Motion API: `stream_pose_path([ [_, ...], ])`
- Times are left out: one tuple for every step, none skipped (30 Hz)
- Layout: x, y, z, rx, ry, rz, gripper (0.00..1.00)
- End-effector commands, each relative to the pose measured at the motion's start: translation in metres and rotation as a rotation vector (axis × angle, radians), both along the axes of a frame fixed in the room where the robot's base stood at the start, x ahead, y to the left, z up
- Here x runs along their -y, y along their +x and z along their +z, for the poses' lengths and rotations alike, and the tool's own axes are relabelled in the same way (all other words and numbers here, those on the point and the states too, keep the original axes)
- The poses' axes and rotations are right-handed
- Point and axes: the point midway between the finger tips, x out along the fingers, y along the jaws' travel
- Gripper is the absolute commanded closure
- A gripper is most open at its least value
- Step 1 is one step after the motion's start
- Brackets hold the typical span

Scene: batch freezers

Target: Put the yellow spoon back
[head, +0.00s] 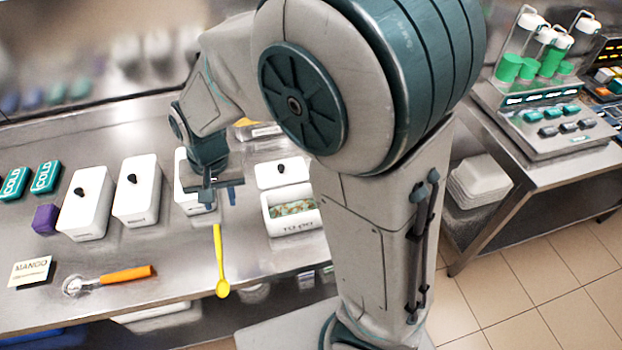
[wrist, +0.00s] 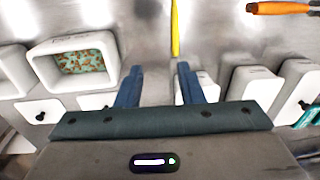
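The yellow spoon (head: 219,265) lies on the steel counter near its front edge, its bowl end toward the edge. In the wrist view its handle (wrist: 175,28) shows at the top, cut off by the frame. My gripper (head: 207,190) is over the counter beside the white tubs, just behind the spoon's handle end. In the wrist view my gripper (wrist: 160,75) has its two fingers apart with nothing between them. The spoon is beyond the fingertips, closer to the line of the right finger. The height of the fingers above the counter is hard to tell.
White lidded tubs (head: 137,190) stand left of my gripper. An open white tub (head: 292,222) with brown-green contents is right. An orange-handled scoop (head: 125,275), mango card (head: 31,271), purple cube (head: 45,219) and teal COLD packs (head: 46,177) lie left. Bare counter surrounds the spoon.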

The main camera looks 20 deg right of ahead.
Motion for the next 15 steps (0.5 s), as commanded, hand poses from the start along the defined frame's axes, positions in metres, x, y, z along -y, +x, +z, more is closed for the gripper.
stream_pose_path([
  [0.020, -0.002, 0.015, 0.020, 0.024, -0.008, 0.66],
  [0.030, -0.005, 0.023, 0.031, 0.034, -0.005, 0.66],
  [0.044, -0.009, 0.032, 0.046, 0.044, 0.000, 0.66],
  [0.054, -0.012, 0.039, 0.061, 0.049, 0.005, 0.66],
  [0.064, -0.016, 0.045, 0.075, 0.053, 0.008, 0.66],
  [0.077, -0.022, 0.053, 0.096, 0.056, 0.014, 0.66],
  [0.086, -0.027, 0.059, 0.111, 0.056, 0.019, 0.66],
  [0.095, -0.032, 0.064, 0.128, 0.054, 0.024, 0.66],
  [0.107, -0.040, 0.071, 0.150, 0.048, 0.029, 0.66],
  [0.116, -0.045, 0.076, 0.168, 0.043, 0.032, 0.66],
  [0.124, -0.051, 0.080, 0.184, 0.035, 0.035, 0.66],
  [0.134, -0.059, 0.084, 0.204, 0.022, 0.039, 0.66],
  [0.140, -0.065, 0.087, 0.219, 0.011, 0.043, 0.66],
  [0.147, -0.070, 0.090, 0.233, 0.000, 0.046, 0.66],
  [0.154, -0.077, 0.093, 0.249, -0.016, 0.049, 0.66],
])
